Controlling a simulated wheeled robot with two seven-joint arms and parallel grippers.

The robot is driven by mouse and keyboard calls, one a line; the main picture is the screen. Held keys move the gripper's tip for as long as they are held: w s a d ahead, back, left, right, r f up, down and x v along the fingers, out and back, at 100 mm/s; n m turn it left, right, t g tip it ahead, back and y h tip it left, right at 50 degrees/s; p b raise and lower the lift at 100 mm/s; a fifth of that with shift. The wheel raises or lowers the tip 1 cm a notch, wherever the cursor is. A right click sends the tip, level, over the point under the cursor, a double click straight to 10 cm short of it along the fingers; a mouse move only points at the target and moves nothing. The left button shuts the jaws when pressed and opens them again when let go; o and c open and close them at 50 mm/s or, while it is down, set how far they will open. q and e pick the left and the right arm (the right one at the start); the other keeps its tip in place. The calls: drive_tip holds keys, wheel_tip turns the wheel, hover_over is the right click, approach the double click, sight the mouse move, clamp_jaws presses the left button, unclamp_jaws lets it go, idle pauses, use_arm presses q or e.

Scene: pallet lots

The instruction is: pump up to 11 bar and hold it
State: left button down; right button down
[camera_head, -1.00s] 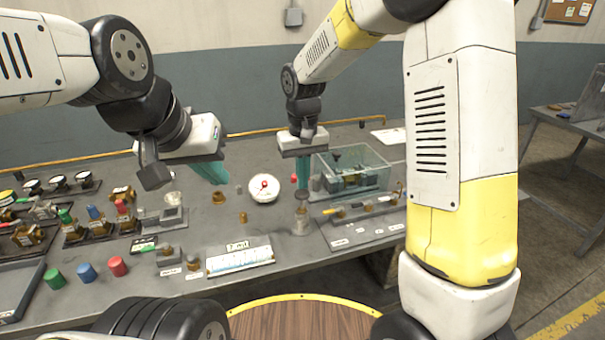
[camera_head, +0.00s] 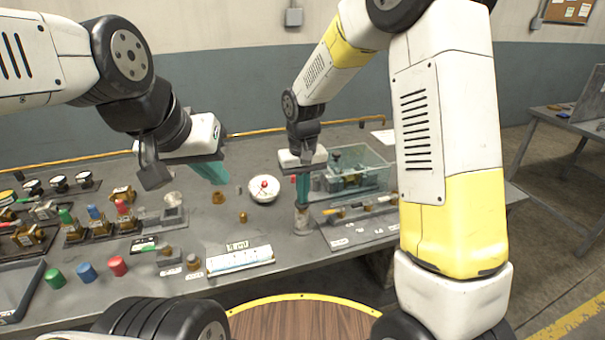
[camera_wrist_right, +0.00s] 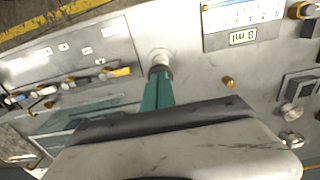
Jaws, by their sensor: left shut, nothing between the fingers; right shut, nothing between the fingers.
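A grey cylindrical pump (camera_head: 301,222) stands upright on the table in the head view; its top also shows in the right wrist view (camera_wrist_right: 159,57). My right gripper (camera_head: 303,202) is shut and points down right at the pump's top, with its teal fingertips (camera_wrist_right: 158,74) over it; I cannot tell whether they touch. The round white gauge (camera_head: 264,189) has a red spot near its middle; its needle and reading are too small to make out. My left gripper (camera_head: 215,180) is shut and empty, held above the table left of the gauge.
A clear box (camera_head: 352,172) with a fitting inside stands right behind the pump. A grey tray (camera_head: 350,232) with brass-ended parts lies right of the pump. Brass valves (camera_head: 98,227) and coloured knobs (camera_head: 86,272) crowd the left.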

drive_tip(key=shift+s+f, duration=0.15)
drive_tip(key=shift+f, duration=0.15)
wheel_tip(320, 180, up, 15)
drive_tip(key=shift+f, duration=0.2)
idle(0.8)
drive_tip(key=r, duration=0.3)
drive_tip(key=shift+w+a+r, duration=0.15)
drive_tip(key=shift+w+a, duration=0.1)
drive_tip(key=shift+w, duration=0.15)
wheel_tip(320, 180, down, 14)
drive_tip(key=shift+d+f, duration=0.1)
idle(0.5)
